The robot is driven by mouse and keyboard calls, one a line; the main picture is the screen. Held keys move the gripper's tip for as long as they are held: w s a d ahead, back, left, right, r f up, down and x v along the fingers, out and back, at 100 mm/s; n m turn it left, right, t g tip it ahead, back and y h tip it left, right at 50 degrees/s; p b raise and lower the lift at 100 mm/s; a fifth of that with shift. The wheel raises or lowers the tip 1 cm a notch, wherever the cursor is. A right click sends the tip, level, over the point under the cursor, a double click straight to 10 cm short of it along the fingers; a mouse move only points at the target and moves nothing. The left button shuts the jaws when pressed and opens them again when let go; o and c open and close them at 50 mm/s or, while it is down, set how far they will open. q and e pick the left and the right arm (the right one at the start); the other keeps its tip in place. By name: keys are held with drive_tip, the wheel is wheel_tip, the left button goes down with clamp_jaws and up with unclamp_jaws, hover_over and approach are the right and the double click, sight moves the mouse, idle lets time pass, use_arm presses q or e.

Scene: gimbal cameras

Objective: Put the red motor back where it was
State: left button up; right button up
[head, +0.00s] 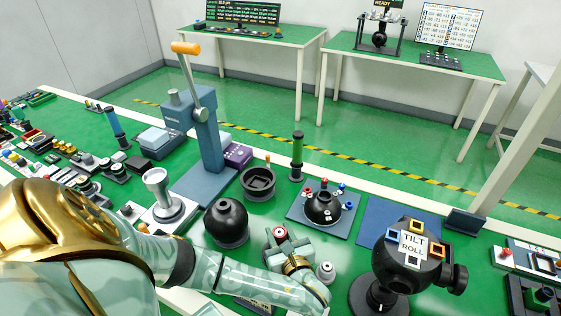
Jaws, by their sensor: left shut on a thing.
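My left gripper (281,238) is low over the green bench at the front middle, its arm coming in from the left. A black dome (322,206) on a blue plate (302,222) stands behind and to the right of the gripper. Several small red, blue and white pieces sit on or around this dome. The underside of the held motor is hidden by the gripper. My right gripper is out of view.
A black ball (226,221) stands just left of the gripper. A small grey cylinder (325,272) is close on its right. A black gimbal head labelled TILT ROLL (411,262) stands at the right. A blue press (209,150) and a green cylinder (297,155) rise behind.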

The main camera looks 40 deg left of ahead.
sight(279, 241)
use_arm(q)
wheel_tip(279, 241, down, 3)
drive_tip(key=shift+f+b, duration=0.1)
drive_tip(key=shift+b, duration=0.6)
